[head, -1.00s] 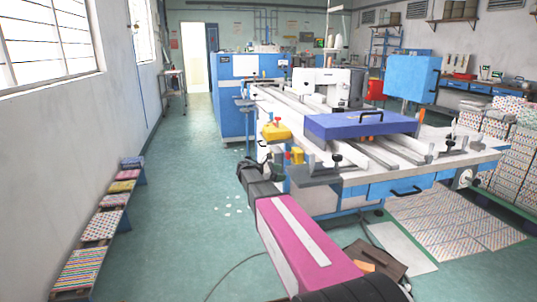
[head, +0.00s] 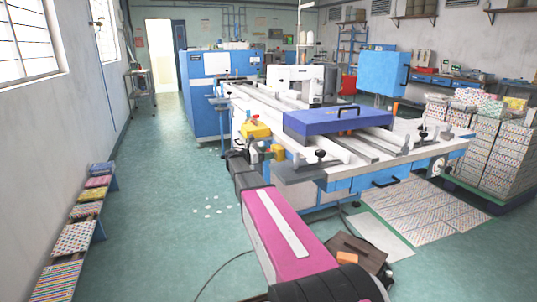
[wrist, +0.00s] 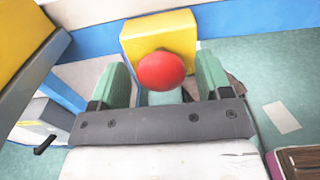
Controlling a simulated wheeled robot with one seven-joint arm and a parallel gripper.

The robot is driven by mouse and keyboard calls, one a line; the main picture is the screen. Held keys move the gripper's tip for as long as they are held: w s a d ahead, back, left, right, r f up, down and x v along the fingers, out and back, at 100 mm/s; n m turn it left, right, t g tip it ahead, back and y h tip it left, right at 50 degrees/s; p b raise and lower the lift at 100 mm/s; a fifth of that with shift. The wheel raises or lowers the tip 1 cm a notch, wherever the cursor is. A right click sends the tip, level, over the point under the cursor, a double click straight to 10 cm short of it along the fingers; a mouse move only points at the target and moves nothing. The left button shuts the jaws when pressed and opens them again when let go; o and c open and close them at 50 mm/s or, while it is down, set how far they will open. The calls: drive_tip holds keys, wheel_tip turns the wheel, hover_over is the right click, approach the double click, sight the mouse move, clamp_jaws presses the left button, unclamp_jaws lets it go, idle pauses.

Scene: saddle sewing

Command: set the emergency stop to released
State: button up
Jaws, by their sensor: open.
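The emergency stop is a round red button (wrist: 163,72) on a yellow box (wrist: 158,33), straight ahead in the wrist view. My gripper (wrist: 162,64) is open, with one teal finger on each side of the button. A narrow gap shows between the button and each finger. I cannot tell how deep the button sits between them. In the head view, the end of my arm is at the near left corner of the sewing machine table, by a yellow box (head: 255,129). My fingers and the red button are too small or hidden there to make out.
A large yellow part (wrist: 22,35) stands close at the left of the wrist view. The machine table carries a blue-purple plate with a handle (head: 325,121).

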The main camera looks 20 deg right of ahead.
drive_tip(key=shift+d, duration=0.6)
drive_tip(key=c, duration=1.2)
drive_tip(key=shift+a, duration=0.6)
drive_tip(key=o, duration=1.2)
drive_tip(key=shift+a, duration=0.15)
drive_tip(key=a, duration=1)
drive_tip(key=shift+s+a, duration=0.25)
drive_tip(key=shift+a, duration=0.1)
